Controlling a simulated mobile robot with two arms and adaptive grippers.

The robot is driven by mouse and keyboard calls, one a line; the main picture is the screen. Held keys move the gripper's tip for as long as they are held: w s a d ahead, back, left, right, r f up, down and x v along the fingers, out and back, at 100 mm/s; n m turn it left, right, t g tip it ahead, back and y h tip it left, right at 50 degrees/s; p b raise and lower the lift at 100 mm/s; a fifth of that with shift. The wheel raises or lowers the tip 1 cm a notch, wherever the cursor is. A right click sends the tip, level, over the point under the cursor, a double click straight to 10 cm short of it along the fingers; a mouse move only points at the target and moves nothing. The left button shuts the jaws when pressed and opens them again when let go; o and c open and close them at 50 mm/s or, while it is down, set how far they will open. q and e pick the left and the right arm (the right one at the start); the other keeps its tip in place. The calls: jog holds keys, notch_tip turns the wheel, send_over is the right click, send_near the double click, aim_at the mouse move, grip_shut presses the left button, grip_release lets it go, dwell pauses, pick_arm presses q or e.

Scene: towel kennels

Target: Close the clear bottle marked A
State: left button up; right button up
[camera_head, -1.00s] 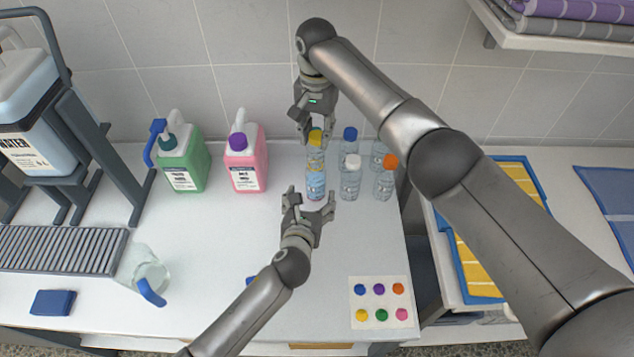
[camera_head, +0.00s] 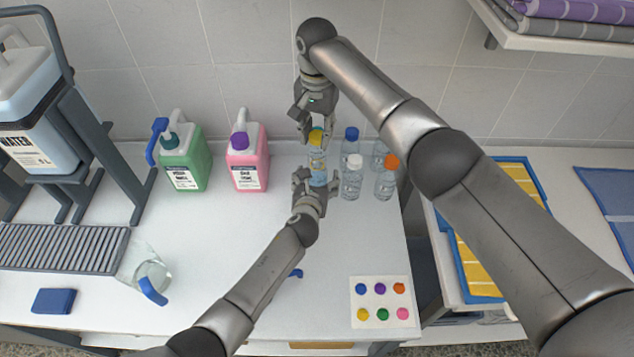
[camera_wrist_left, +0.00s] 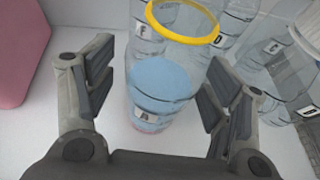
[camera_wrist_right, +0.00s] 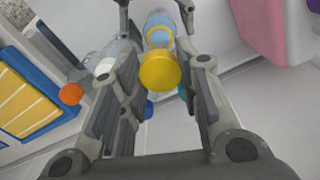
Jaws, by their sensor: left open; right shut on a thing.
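The clear bottle marked A (camera_wrist_left: 146,118) holds blue liquid and has a yellow ring at its neck. It also shows upright in the head view (camera_head: 317,165), at the left of the bottle group. My left gripper (camera_head: 318,183) is open, its fingers on either side of the bottle and apart from it in the left wrist view (camera_wrist_left: 155,95). My right gripper (camera_head: 315,138) is shut on a yellow cap (camera_wrist_right: 160,70), above bottle A. Whether the cap touches the neck is hidden.
Close to the right and behind stand bottles with blue (camera_head: 351,134), white (camera_head: 354,161) and orange (camera_head: 388,163) caps. A pink jug (camera_head: 248,165) and a green jug (camera_head: 186,165) stand left. A colour-dot card (camera_head: 381,301) lies at front right. The middle of the counter is mostly clear.

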aim_at(317, 160)
dwell(0.3)
pick_arm(q)
jog(key=c, duration=1.6)
jog(key=shift+o, duration=0.2)
pick_arm(e)
jog(key=shift+f, duration=2.5)
jog(key=shift+f, duration=0.9)
jog(key=shift+f, duration=0.55)
